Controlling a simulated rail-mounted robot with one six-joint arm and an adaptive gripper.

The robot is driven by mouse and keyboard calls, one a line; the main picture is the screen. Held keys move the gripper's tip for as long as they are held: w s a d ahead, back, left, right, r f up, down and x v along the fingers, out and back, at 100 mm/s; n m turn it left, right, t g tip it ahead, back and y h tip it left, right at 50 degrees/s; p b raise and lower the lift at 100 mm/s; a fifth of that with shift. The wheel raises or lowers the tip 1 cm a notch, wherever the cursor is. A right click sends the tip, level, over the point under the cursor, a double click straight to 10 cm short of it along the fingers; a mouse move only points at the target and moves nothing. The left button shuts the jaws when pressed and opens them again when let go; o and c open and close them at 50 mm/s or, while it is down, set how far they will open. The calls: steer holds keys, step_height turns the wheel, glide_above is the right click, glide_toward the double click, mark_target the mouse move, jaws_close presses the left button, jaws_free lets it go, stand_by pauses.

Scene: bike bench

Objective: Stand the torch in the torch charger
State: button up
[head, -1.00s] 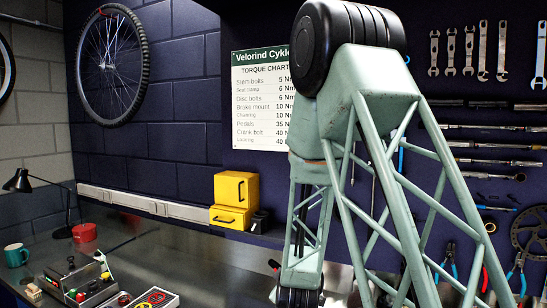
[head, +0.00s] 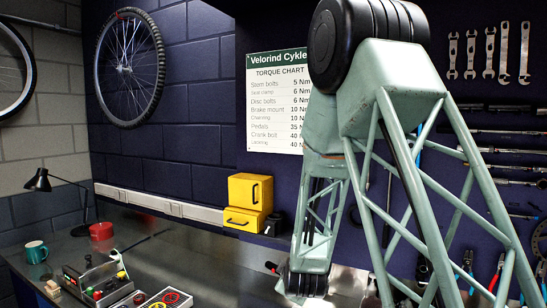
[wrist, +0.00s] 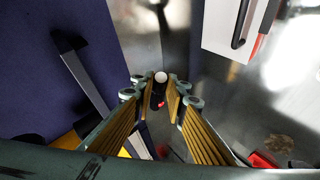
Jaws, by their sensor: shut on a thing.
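My gripper (wrist: 166,97) is at the centre of the wrist view, its gold-padded fingers shut on the torch (wrist: 160,82). The torch is a dark cylinder with a pale round end facing the camera and a red spot on its side. In the head view my gripper is hidden below the picture's bottom edge and behind my arm. A small black-and-red end (head: 272,267) shows left of my wrist there; I cannot tell if it is the torch. A small black object (head: 272,224) stands beside the yellow boxes; I cannot tell whether it is the torch charger.
Two stacked yellow boxes (head: 247,203) stand by the dark wall. A black lamp (head: 42,183), teal mug (head: 36,251), red pot (head: 101,231) and trays of small parts (head: 167,299) are on the left. Bare steel bench (head: 200,262) lies between. Tools hang on the right wall.

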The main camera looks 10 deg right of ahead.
steer(key=w+a+r+n+g+y+p, duration=0.2)
steer(key=w+a+r+n+g+p, duration=0.45)
steer(key=a+r+n, duration=0.65)
steer(key=w+d+r+n+h+p, duration=0.2)
steer(key=w+d+r, duration=0.1)
steer(key=r, duration=0.5)
steer(key=w+d+r+n+t+h+p, duration=0.1)
steer(key=w+d+r+p, duration=0.2)
steer(key=r, duration=0.6)
steer(key=w+d+r+n+t+h+p, duration=0.1)
steer(key=w+d+r+n+h+p, duration=0.1)
steer(key=r, duration=0.6)
steer(key=shift+w+d+r+n+h, duration=0.25)
steer(key=shift+w+d+n+h, duration=0.05)
steer(key=shift+w+d, duration=0.6)
steer(key=shift+f+t, duration=0.25)
steer(key=shift+f, duration=0.05)
step_height(320, 180, down, 11)
steer(key=b, duration=0.8)
